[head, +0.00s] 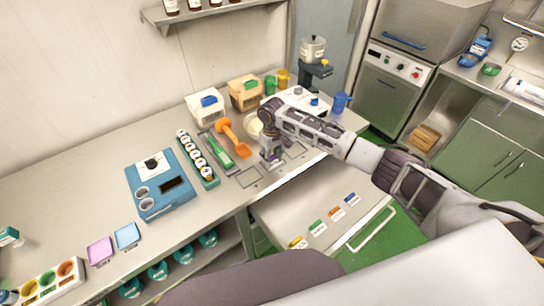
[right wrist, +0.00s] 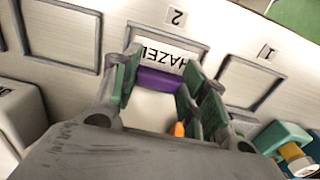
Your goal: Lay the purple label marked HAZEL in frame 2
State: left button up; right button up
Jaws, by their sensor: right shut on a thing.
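My right gripper (head: 272,163) is over the counter near its front edge, pointing down. In the right wrist view its fingers (right wrist: 158,82) are shut on the purple label (right wrist: 158,80), whose white face reads HAZEL, upside down in that view. The label is at frame 2 (right wrist: 205,50), with the "2" tag just beyond it. Its face overlaps the inside of the frame; I cannot tell whether it touches the counter. In the head view the fingers mostly hide the label. My left gripper is not in view.
Frame 1 (right wrist: 252,84) and another empty outline (right wrist: 62,38) flank frame 2. An open drawer (head: 275,213) below holds several coloured labels. Behind the gripper are an orange scoop (head: 232,138), a green-handled tool (head: 217,152) and a bottle rack (head: 197,160).

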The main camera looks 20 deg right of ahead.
jog(key=o, duration=0.8)
jog(key=shift+o, duration=0.2)
jog(key=o, duration=0.6)
jog(key=shift+c, duration=0.2)
jog(key=shift+r, duration=0.1)
jog(key=shift+r+p, duration=0.85)
jog(key=shift+r, duration=2.55)
jog(key=shift+s+f, duration=0.1)
